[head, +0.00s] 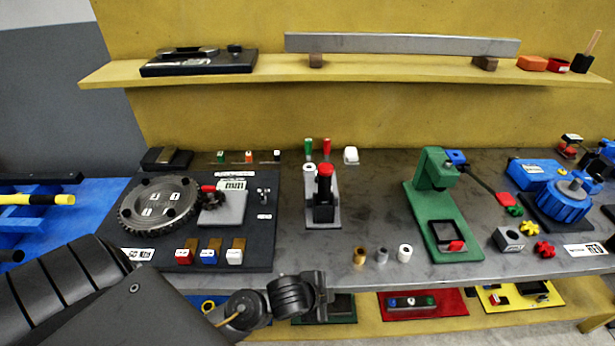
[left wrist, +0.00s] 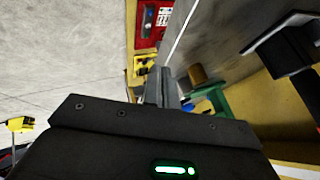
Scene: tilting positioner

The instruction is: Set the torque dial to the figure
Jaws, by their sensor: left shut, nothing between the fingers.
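A large grey toothed round plate (head: 158,205) lies on a black board at the left of the bench. I cannot tell which part is the torque dial. A small pale display (head: 232,185) with dark figures stands behind a grey block (head: 222,208) on that board. A white card (head: 137,254) with a black figure, too small to read surely, lies at the board's front left. My left gripper (head: 320,292) is at the bench's front edge, shut and empty, apart from the board. Its closed fingers show in the left wrist view (left wrist: 160,88). My right gripper is out of view.
A black-and-red lever (head: 324,190) stands mid-bench, with a green press (head: 438,205) and a blue round machine (head: 563,202) to the right. Small cylinders (head: 382,256) stand near the front edge. The bench front between lever and board is clear.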

